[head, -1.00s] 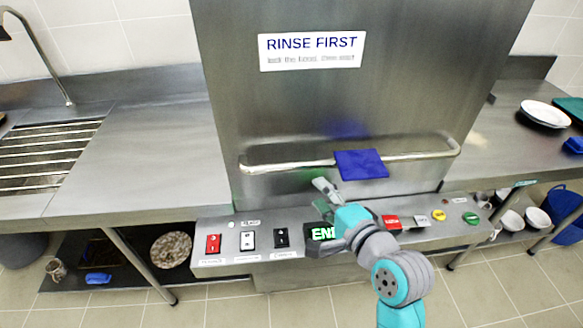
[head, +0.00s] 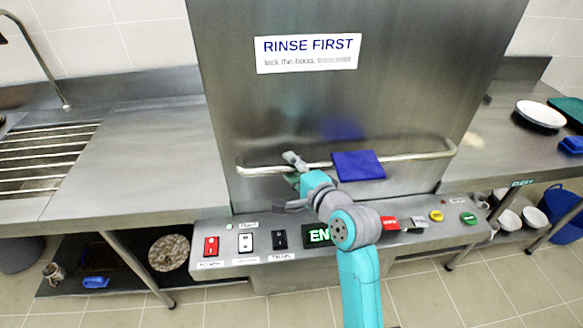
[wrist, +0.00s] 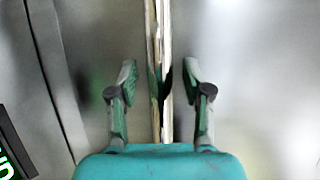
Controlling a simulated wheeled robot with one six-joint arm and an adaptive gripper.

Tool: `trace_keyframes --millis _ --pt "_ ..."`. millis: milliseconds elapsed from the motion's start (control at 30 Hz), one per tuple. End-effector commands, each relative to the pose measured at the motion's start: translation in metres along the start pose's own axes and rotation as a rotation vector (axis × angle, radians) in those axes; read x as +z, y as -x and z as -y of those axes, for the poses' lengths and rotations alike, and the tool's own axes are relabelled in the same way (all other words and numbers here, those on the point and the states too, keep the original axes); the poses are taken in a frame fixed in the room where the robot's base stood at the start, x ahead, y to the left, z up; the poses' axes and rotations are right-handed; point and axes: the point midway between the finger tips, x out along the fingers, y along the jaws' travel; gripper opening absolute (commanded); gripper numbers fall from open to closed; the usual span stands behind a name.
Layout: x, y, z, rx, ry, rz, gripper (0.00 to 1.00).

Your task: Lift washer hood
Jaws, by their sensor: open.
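The washer hood (head: 350,100) is a large steel box with a "RINSE FIRST" sign, and it stands down behind the control panel. Its handle (head: 415,156) is a long horizontal steel bar across the front, with a blue cloth (head: 358,165) hanging over it right of my gripper. My gripper (head: 292,163) is at the bar, left of the cloth. In the wrist view the bar (wrist: 152,40) runs between the two spread fingers of my gripper (wrist: 159,85), with gaps on both sides. The fingers are open and not closed on it.
The control panel (head: 355,255) below the hood carries switches, a lit green display and coloured buttons. Steel counters lie on the left (head: 150,160) and right, the right one with white plates (head: 540,114). A blue bucket (head: 560,208) stands on the floor at right.

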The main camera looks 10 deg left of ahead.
Motion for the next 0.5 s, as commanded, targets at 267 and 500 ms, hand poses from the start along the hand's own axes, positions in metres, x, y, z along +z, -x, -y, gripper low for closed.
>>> trace_keyframes --millis 267,500 --pt "0.0 -0.0031 0.0005 -0.001 0.001 0.0 0.49" --pt "0.0001 -0.003 0.0003 -0.001 0.001 0.0 0.04"
